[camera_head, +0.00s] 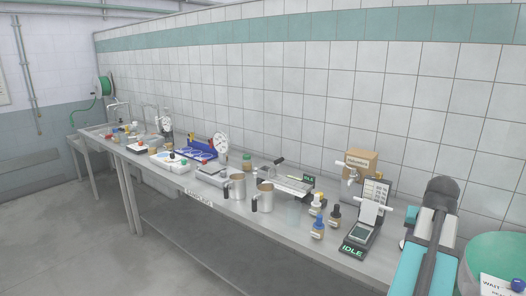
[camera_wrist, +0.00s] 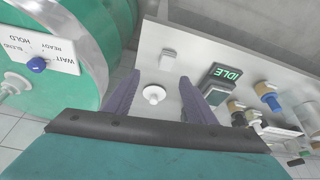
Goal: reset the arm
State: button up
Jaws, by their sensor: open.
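My gripper (camera_wrist: 158,92) shows in the wrist view with its two dark purple fingers apart and nothing held between them. A white round knob-like part (camera_wrist: 153,94) appears in the gap between the fingers, beyond them; I cannot tell its distance. My arm (camera_head: 428,245) stands at the right of the head view, teal and grey with a dark upper end. The fingers cannot be made out there.
A green drum (camera_head: 497,258) stands at the right, with a WAIT label (camera_wrist: 55,55) and blue knob (camera_wrist: 36,65). The steel bench (camera_head: 270,228) carries an IDLE display (camera_head: 352,250), several small bottles, two steel jugs and a cardboard box (camera_head: 361,164). A tiled wall is behind.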

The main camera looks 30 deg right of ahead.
jog(key=w+a+f+n+g+y, duration=0.1)
jog(key=w+a+f+n+y, duration=0.15)
jog(key=w+a+f, duration=0.85)
jog(key=w+a+f+n+g+y, duration=0.1)
jog(key=w+a+f+n+y, duration=0.15)
jog(key=w+a+f, duration=0.9)
jog(key=s+a+f+n+g, duration=0.2)
jog(key=s+a+f+n, duration=0.15)
jog(key=a+f, duration=0.9)
jog(key=s+a+f+n+g, duration=0.2)
jog(key=s+a+f, duration=0.3)
jog(key=a+f, duration=0.7)
jog(key=s+a+f+n+g+h, duration=0.1)
jog(key=s+a+f, duration=0.3)
jog(key=s+a, duration=0.2)
jog(key=s+a+f+n, duration=0.1)
jog(key=s+a+f, duration=0.3)
jog(key=s, duration=0.5)
jog(key=shift+a+f+g+h, duration=0.2)
jog(key=shift+a+g+h, duration=0.2)
jog(key=shift+a, duration=0.65)
jog(key=shift+s, duration=0.1)
